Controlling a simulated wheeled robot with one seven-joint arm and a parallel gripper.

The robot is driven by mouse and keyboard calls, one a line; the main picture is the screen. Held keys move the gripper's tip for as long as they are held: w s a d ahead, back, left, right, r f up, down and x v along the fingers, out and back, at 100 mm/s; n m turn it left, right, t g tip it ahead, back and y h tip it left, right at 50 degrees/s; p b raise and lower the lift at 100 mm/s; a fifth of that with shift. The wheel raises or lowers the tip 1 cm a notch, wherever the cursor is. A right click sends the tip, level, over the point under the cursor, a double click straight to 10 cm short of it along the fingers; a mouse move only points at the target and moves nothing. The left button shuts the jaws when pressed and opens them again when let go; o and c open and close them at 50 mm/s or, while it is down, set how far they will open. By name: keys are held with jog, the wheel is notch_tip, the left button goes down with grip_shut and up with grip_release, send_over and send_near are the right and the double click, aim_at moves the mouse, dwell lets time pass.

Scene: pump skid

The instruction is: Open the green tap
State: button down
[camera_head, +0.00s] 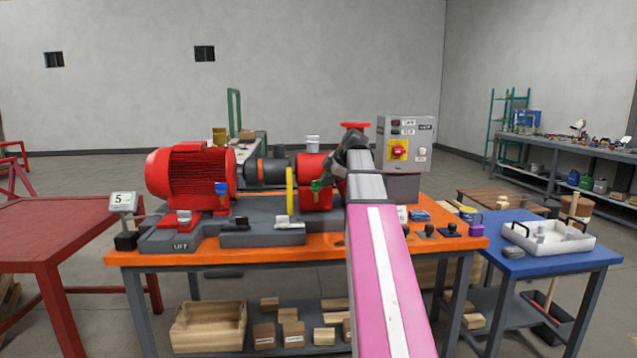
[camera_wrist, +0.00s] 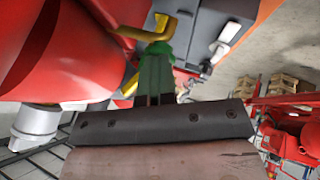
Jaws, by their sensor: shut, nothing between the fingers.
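The green tap (camera_head: 317,186) is on the front of the red pump (camera_head: 312,168), in the middle of the orange bench. In the wrist view the green tap (camera_wrist: 156,68) is straight ahead of my gripper (camera_wrist: 154,98), with a bent yellow piece (camera_wrist: 150,31) just beyond it. My gripper's fingers are shut and empty, with their tips at or very close to the tap. I cannot tell whether they touch it. In the head view my arm comes in from the front and bends down at the pump, hiding part of it; the fingers are hard to make out there.
A red motor (camera_head: 190,178) stands left of the pump, with a yellow guard (camera_head: 291,190) between. A red handwheel (camera_head: 355,125) is above the pump. A grey control box (camera_head: 404,144) stands at right. A blue table (camera_head: 545,262) adjoins the orange bench (camera_head: 270,252).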

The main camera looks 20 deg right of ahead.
jog(key=shift+w+d, duration=0.25)
jog(key=shift+w, duration=1)
jog(key=shift+d, duration=0.1)
jog(key=v, duration=1)
jog(key=shift+s+d+r, duration=0.15)
jog(key=shift+s+r, duration=0.05)
jog(key=shift+r, duration=0.1)
